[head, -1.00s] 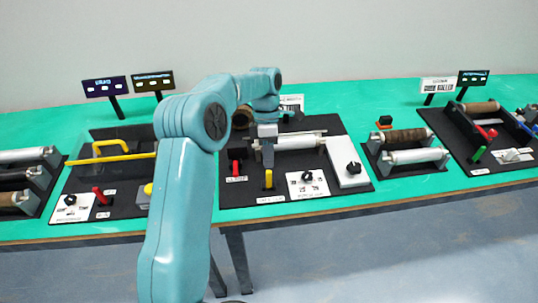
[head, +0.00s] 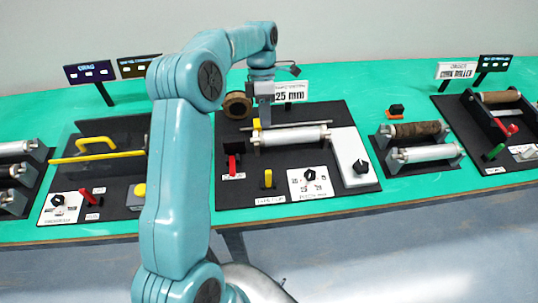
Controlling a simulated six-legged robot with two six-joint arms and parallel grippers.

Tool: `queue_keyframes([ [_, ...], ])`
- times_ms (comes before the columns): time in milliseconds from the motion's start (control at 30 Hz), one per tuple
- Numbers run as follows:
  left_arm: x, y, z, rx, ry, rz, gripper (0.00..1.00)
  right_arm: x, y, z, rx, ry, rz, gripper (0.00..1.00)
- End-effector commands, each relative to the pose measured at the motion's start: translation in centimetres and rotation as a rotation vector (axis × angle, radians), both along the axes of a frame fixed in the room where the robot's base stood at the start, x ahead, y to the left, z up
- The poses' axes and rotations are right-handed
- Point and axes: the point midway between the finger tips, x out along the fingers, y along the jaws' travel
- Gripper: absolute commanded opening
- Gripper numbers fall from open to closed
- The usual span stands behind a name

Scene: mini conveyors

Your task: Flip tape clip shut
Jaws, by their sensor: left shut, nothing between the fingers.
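My left gripper (head: 265,117) is shut and empty. It points down over the middle station, just behind the left end of a white roller (head: 292,136). A small yellow piece (head: 256,124) shows right beside the fingers; I cannot tell whether it is the tape clip or whether they touch. A brown tape roll (head: 237,104) stands behind and to the left of the gripper. A thin grey bar (head: 308,124) runs behind the white roller. The gripper and arm hide part of this area. My right gripper is not in view.
The middle station has a red lever (head: 233,166), a yellow lever (head: 268,179) and a white box (head: 352,160) with a black knob. A "25 mm" sign (head: 291,92) stands behind. Other roller stations sit on the green table to both sides.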

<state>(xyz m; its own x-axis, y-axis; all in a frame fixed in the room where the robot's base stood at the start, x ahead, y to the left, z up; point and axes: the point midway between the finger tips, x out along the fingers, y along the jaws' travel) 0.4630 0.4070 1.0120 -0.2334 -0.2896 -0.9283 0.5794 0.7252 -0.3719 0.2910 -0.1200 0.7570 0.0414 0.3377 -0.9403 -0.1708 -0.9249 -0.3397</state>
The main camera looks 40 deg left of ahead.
Motion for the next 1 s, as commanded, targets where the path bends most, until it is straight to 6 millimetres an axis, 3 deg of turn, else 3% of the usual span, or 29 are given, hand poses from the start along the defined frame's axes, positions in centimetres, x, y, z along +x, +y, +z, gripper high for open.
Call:
queue_keyframes([
  [333, -0.4, -0.5, -0.5, -0.001, 0.001, 0.0, 0.0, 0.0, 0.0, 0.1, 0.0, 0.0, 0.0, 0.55],
  [467, -0.9, -1.0, -2.3, -0.001, 0.003, -0.001, 0.0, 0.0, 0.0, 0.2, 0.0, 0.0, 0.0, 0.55],
  [800, -2.4, -3.0, -9.0, -0.003, 0.005, -0.001, 0.0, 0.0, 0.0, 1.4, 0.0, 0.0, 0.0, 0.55],
  [1000, -4.0, -5.1, -9.0, -0.001, 0.0, -0.002, 0.0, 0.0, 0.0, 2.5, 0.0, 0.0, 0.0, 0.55],
])
